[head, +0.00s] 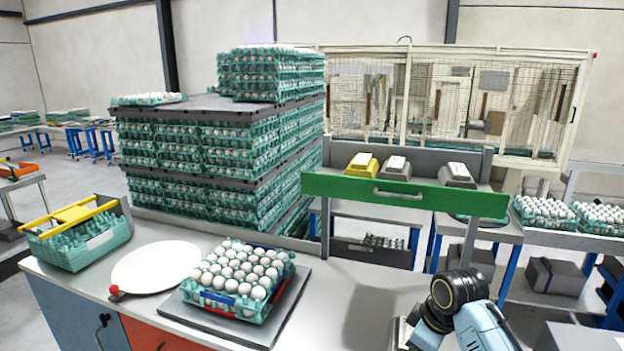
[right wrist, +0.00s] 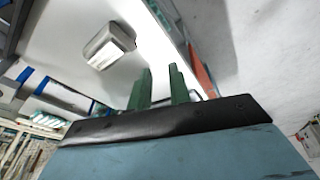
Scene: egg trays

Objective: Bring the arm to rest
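My right arm (head: 458,310) comes in at the lower right edge of the head view, beside the front of the worktable (head: 355,290). Its gripper is hidden in that view. In the right wrist view my right gripper (right wrist: 160,70) shows two green fingers with a narrow gap between them. Nothing is visible between the fingers. My left arm and left gripper are not in view.
A tray of white eggs (head: 276,309) sits on a grey plate on the worktable. A white disc (head: 155,267) and a teal crate (head: 75,252) lie left of it. A green-fronted shelf (head: 405,195) stands behind. A pale box-like object (right wrist: 109,46) is near my right gripper.

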